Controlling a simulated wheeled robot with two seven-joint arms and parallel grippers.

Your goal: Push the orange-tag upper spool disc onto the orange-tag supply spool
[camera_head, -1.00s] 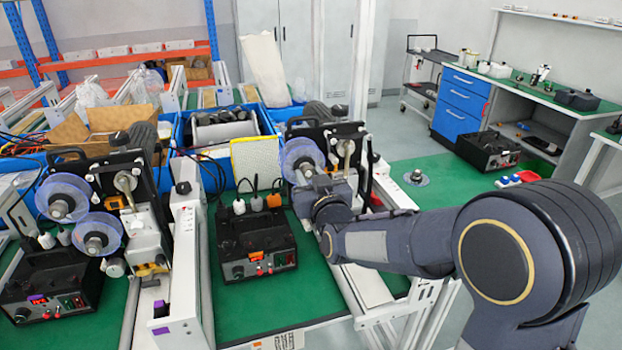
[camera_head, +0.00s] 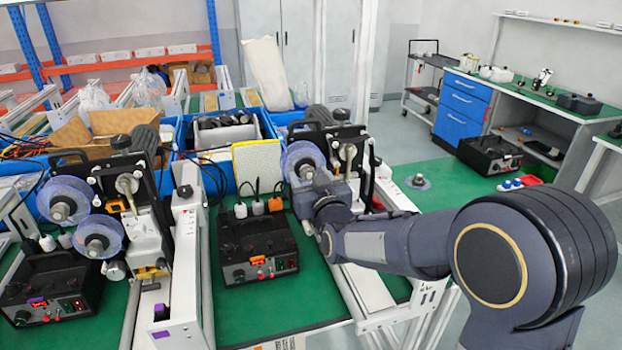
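A clear bluish spool disc (camera_head: 297,155) sits upright on the front of the right-hand coder (camera_head: 346,150), behind the black box with the orange tag (camera_head: 257,260). My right gripper (camera_head: 305,173) is at the lower right part of this disc, and its fingers overlap it in the head view. I cannot tell whether they touch the disc or are open or shut. The spool hub behind the disc, and whether the disc is fully seated, are hidden or too small to tell. My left gripper is not in view.
A left-hand coder (camera_head: 135,200) carries two clear discs, beside a box with a purple tag (camera_head: 45,290). Blue bins (camera_head: 220,135) stand behind. Green mat (camera_head: 285,300) is bare before the orange-tag box.

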